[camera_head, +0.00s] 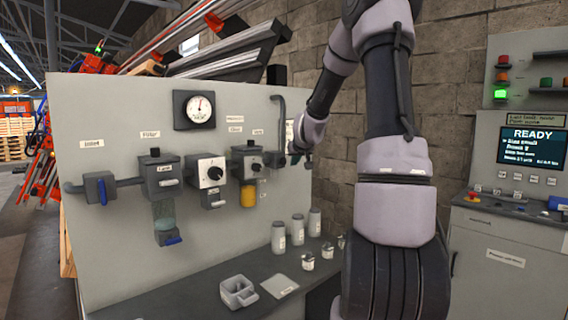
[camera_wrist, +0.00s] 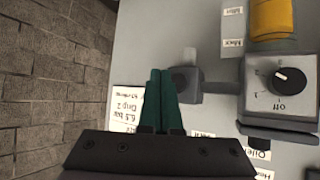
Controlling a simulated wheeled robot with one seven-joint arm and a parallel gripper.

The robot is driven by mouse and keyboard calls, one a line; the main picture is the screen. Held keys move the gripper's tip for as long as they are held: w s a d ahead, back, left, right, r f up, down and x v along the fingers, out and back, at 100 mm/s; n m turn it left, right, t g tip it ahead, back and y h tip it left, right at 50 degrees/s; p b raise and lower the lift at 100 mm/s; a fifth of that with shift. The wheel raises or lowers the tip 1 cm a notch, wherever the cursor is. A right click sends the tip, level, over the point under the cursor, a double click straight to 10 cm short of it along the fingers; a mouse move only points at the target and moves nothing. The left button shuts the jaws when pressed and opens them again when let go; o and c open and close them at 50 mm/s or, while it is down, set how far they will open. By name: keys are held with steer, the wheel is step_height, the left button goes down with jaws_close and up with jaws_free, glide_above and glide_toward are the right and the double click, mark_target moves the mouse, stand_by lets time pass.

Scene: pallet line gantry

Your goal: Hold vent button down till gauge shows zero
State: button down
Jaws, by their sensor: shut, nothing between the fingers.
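The round white gauge (camera_head: 201,109) sits high on the grey panel (camera_head: 110,110); its dark needle points roughly straight up, and its numbers are too small to read. My gripper (camera_head: 297,158) is shut and empty at the right end of the panel's pipe line, beside a small grey block (camera_head: 274,160). In the wrist view the green fingertips (camera_wrist: 161,74) are together, close beside a dark grey block (camera_wrist: 186,84). I cannot make out the vent button; the fingers may hide it. I cannot tell whether they touch anything.
Left along the pipe are a knob unit (camera_head: 208,174), a filter with a clear bowl (camera_head: 163,212) and an amber-bowled unit (camera_head: 248,193). Bottles (camera_head: 278,237) and small cans stand on the shelf below. A console screen (camera_head: 532,147) at right reads READY. A brick wall stands behind.

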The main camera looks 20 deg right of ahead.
mark_target(286, 162)
steer(key=shift+w+a, duration=0.2)
steer(key=shift+w, duration=0.3)
steer(key=shift+w+a, duration=0.2)
steer(key=shift+w, duration=0.3)
stand_by(1.4)
steer(key=shift+w+a, duration=0.1)
steer(key=shift+w, duration=0.3)
steer(key=shift+w+a, duration=0.25)
steer(key=shift+w, duration=0.3)
stand_by(3.0)
